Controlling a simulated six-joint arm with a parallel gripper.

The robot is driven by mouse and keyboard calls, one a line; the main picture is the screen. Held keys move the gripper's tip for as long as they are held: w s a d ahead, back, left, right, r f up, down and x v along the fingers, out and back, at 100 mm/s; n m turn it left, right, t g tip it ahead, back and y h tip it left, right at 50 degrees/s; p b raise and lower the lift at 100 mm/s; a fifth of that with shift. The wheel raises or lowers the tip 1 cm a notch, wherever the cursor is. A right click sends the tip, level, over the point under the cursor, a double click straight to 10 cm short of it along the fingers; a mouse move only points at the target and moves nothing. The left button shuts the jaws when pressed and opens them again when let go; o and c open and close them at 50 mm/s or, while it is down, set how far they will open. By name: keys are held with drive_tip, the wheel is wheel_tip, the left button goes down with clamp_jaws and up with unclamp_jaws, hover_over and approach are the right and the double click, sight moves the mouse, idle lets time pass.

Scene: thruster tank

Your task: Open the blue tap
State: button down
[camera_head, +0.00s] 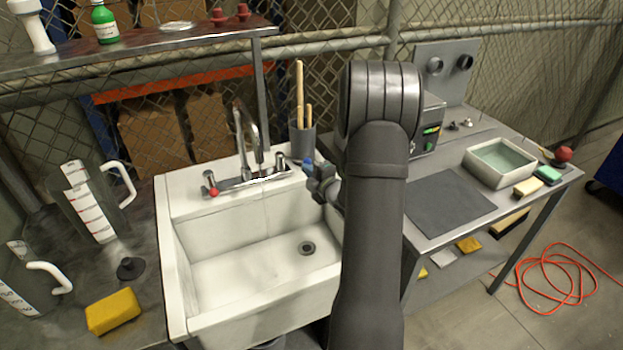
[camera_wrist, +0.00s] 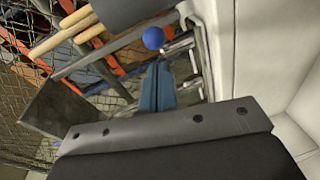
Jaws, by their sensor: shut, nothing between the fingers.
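The blue tap's round knob (camera_wrist: 153,38) shows in the wrist view, just beyond my fingertips; I cannot tell whether they touch it. In the head view the blue knob (camera_head: 308,161) is small, at the right end of the metal faucet (camera_head: 250,178) on the back of the white sink. My gripper (camera_wrist: 158,62) is shut with nothing between its fingers and points at the knob. In the head view my gripper (camera_head: 314,171) is beside the knob, partly hidden by my wrist. The red knob (camera_head: 213,191) is at the faucet's left end.
The white sink basin (camera_head: 225,268) is empty. A dark cup with wooden sticks (camera_head: 302,141) stands close behind the blue knob. Measuring jugs (camera_head: 92,205) and a yellow sponge (camera_head: 113,311) are on the left counter. A table with a tray (camera_head: 500,178) is at the right.

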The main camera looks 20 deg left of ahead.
drive_tip(key=shift+w+a+f, duration=0.1)
drive_tip(key=shift+w+f, duration=0.05)
drive_tip(key=shift+w, duration=0.55)
drive_tip(key=shift+w, duration=0.1)
drive_tip(key=w, duration=0.1)
drive_tip(key=w+d, duration=0.1)
drive_tip(key=w, duration=0.1)
drive_tip(key=shift+w, duration=0.15)
drive_tip(key=s, duration=0.2)
drive_tip(key=s+d, duration=0.1)
drive_tip(key=shift+s+r, duration=0.15)
drive_tip(key=shift+r, duration=0.2)
drive_tip(key=w+d+v, duration=0.1)
drive_tip(key=v, duration=0.9)
drive_tip(key=shift+w+d, duration=0.25)
